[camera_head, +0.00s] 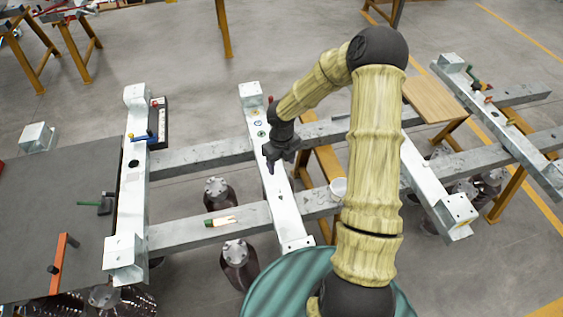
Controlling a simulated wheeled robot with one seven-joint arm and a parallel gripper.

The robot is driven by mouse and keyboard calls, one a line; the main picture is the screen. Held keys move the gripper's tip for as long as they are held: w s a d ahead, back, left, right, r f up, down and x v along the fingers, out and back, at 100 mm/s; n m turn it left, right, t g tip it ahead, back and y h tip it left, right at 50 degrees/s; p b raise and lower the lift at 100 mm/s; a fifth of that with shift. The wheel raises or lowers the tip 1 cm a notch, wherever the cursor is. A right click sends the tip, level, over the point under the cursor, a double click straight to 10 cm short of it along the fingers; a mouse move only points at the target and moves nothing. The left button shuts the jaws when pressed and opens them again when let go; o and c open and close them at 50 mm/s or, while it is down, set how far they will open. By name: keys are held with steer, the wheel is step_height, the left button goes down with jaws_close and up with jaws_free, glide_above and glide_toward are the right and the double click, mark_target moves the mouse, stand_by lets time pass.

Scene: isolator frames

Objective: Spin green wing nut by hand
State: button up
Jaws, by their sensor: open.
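A small dark-green round piece (261,134), possibly the green wing nut, sits on the white middle cross beam (284,208). It is too small for me to make out wings. My gripper (271,167) is dark, points down and hangs over this beam, just below the green piece in the picture. It is open, with nothing visible between its fingers. I cannot tell its height above the beam. My arm and gripper hide part of the frame behind them.
Two long grey rails (205,155) carry the cross beams. A small red part (270,99) is at the middle beam's far end. A blue-handled part (143,137) is on the left beam.

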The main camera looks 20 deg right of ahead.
steer(key=shift+r, duration=0.1)
steer(key=c, duration=0.7)
steer(key=shift+s+r+m, duration=0.25)
steer(key=shift+s+m, duration=0.05)
steer(key=shift+m, duration=0.3)
steer(key=c, duration=0.3)
steer(key=s+r+m, duration=0.1)
steer(key=r+m, duration=0.1)
steer(key=m, duration=0.1)
steer(key=s+r+m, duration=0.1)
steer(key=s+m, duration=0.1)
steer(key=m, duration=0.2)
steer(key=s+r+m, duration=0.2)
steer(key=m, duration=0.1)
steer(key=shift+r+h, duration=0.35)
steer(key=shift+h, duration=0.05)
jaws_close()
steer(key=s+r+m+t, duration=0.1)
steer(key=s+r+m, duration=0.4)
steer(key=m, duration=0.9)
steer(key=s+r+m+t, duration=0.1)
steer(key=s+r+m, duration=0.5)
steer(key=m, duration=0.9)
steer(key=shift+s+a+r+t+y, duration=0.15)
steer(key=shift+s+r+t+y, duration=0.15)
steer(key=shift+r+y, duration=0.1)
steer(key=shift+w, duration=0.1)
